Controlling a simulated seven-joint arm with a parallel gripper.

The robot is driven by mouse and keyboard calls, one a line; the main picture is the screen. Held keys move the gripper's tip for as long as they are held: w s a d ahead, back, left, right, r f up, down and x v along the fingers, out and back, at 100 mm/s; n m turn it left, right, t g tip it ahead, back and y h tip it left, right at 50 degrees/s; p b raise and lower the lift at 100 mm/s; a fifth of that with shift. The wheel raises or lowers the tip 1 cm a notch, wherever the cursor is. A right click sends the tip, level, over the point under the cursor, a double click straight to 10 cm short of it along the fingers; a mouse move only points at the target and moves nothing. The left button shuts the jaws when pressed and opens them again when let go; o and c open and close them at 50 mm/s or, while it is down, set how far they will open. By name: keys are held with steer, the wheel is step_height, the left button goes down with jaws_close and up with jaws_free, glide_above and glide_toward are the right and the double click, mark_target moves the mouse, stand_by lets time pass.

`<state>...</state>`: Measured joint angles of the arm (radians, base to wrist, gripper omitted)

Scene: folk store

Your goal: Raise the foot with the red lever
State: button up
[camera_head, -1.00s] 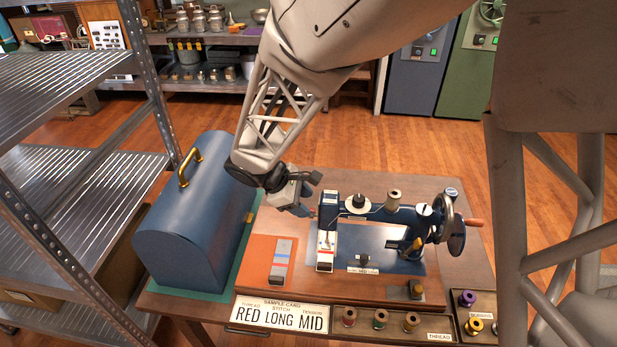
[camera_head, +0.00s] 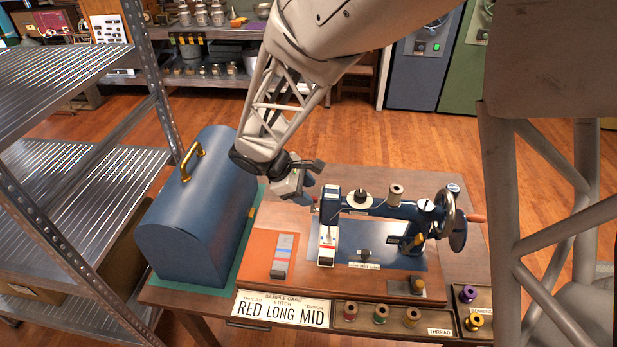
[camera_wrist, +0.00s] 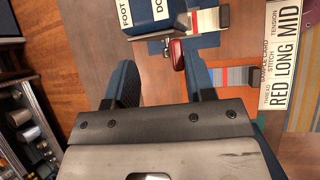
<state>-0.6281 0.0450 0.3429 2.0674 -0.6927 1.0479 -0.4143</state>
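The blue sewing machine (camera_head: 385,208) stands on its wooden base on the table. Its head end (camera_head: 329,225) faces left, with a white plate on it. In the wrist view the head (camera_wrist: 150,12) carries a label reading "FOOT" and part of another word. The red lever (camera_wrist: 177,54) sticks out from behind the head. My gripper (camera_head: 310,187) is just behind and left of the head. In the wrist view my gripper (camera_wrist: 164,78) is open, its fingers apart and empty. The red lever lies just beyond the right fingertip; I cannot tell whether they touch. The presser foot is not clear to see.
A blue domed case (camera_head: 200,215) with a brass handle stands left of the machine. A sample card (camera_head: 283,309) reads "RED LONG MID". Thread spools (camera_head: 380,314) line the front edge. An orange cloth (camera_head: 262,262) lies left of the machine. A metal shelf (camera_head: 70,190) stands at far left.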

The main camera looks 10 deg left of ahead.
steer(key=shift+w, duration=0.8)
steer(key=shift+w+f, duration=0.35)
steer(key=shift+w, duration=0.45)
steer(key=shift+w+f, duration=0.1)
steer(key=shift+w, duration=0.05)
stand_by(0.4)
steer(key=shift+w+f, duration=0.35)
steer(key=shift+w, duration=0.2)
